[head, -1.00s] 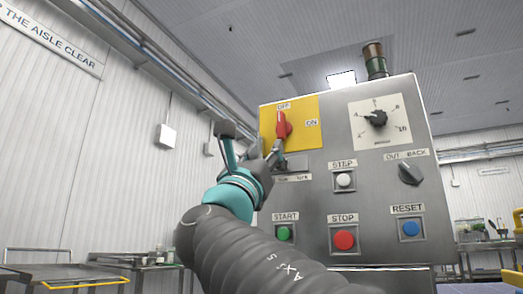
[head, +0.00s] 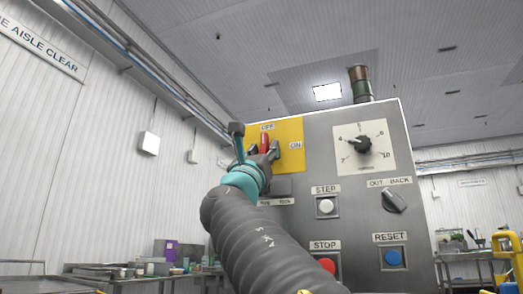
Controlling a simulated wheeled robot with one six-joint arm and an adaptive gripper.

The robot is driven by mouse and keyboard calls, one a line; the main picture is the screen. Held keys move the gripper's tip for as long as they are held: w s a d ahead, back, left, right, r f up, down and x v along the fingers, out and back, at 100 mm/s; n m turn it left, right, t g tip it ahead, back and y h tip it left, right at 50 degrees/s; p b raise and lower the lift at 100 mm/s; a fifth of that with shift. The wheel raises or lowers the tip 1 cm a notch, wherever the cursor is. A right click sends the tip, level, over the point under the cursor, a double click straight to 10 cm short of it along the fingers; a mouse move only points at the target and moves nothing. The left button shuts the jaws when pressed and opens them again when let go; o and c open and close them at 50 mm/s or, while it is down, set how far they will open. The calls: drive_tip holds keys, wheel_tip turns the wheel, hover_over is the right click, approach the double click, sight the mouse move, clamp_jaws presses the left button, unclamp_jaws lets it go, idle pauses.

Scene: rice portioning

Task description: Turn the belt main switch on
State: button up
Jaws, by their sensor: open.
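The belt main switch is a red rotary handle (head: 265,141) on a yellow plate (head: 291,160) at the upper left of a grey control panel (head: 318,160). Its handle stands upright, pointing at the OFF label above; the ON label is to its right. My gripper (head: 263,151) is open at the handle, with a finger showing on either side of its lower part. I cannot tell whether the fingers touch it. The lower part of the handle is hidden by my gripper.
The panel also carries a dial (head: 364,143), an OUT/BACK knob (head: 394,200), a white STEP button (head: 326,206), a blue RESET button (head: 393,257) and a red STOP button (head: 328,265), partly hidden by my arm. A signal lamp (head: 360,85) stands on top.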

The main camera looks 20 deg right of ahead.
clamp_jaws()
drive_tip(key=shift+w+m+g+h, duration=0.1)
drive_tip(key=shift+m+g+h, duration=0.3)
drive_tip(key=shift+m+h, duration=0.25)
drive_tip(key=m+g+h+p, duration=0.1)
drive_tip(key=m+g+h, duration=0.1)
drive_tip(key=m, duration=0.1)
drive_tip(key=m+g+h+p, duration=0.1)
drive_tip(key=m+g+h, duration=0.1)
drive_tip(key=m, duration=0.1)
drive_tip(key=shift+w+a+r+m+g, duration=0.15)
drive_tip(key=shift+a+m+g, duration=0.05)
drive_tip(key=shift+m+g, duration=0.1)
drive_tip(key=m+g+p, duration=0.1)
drive_tip(key=m+g, duration=0.1)
drive_tip(key=m+g+h+p, duration=0.1)
drive_tip(key=m+g+p, duration=0.1)
drive_tip(key=m, duration=0.1)
drive_tip(key=m+g+p, duration=0.2)
drive_tip(key=m+g, duration=0.1)
drive_tip(key=shift+a+r+h, duration=0.15)
drive_tip(key=shift+r+h, duration=0.15)
drive_tip(key=shift+h, duration=0.05)
drive_tip(key=shift+w+f+m+g+y+p, duration=0.1)
drive_tip(key=shift+m+g+y+p, duration=0.1)
drive_tip(key=shift+m+g+p, duration=0.7)
drive_tip(key=shift+f+m+g+y+p, duration=0.1)
drive_tip(key=shift+m+g+y+p, duration=0.2)
drive_tip(key=shift+m+g, duration=1.05)
drive_tip(key=shift+m, duration=0.7)
